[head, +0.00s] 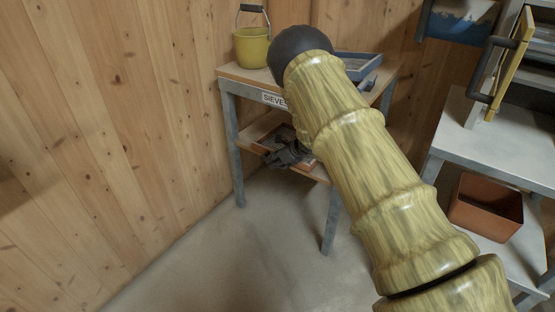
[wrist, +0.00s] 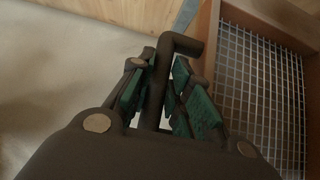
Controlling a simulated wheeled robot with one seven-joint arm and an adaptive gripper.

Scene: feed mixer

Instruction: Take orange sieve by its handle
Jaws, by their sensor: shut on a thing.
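The orange sieve (head: 262,139) lies on the lower shelf of the small table in the head view, partly hidden by my gripper. In the wrist view, its orange-brown frame (wrist: 206,60) and wire mesh fill the right side. Its dark bent handle (wrist: 156,95) stands between the green-padded fingers of my gripper (wrist: 162,88). My gripper is shut on this handle. In the head view, my gripper (head: 287,154) is at the front of the lower shelf, beside the sieve.
A blue-framed tray (head: 359,64) and a yellow bucket (head: 251,49) stand on the table's top (head: 244,73), above my gripper. A metal table leg (head: 332,220) is close by. An orange-brown bin (head: 486,206) sits on a right-hand shelf. Floor in front is clear.

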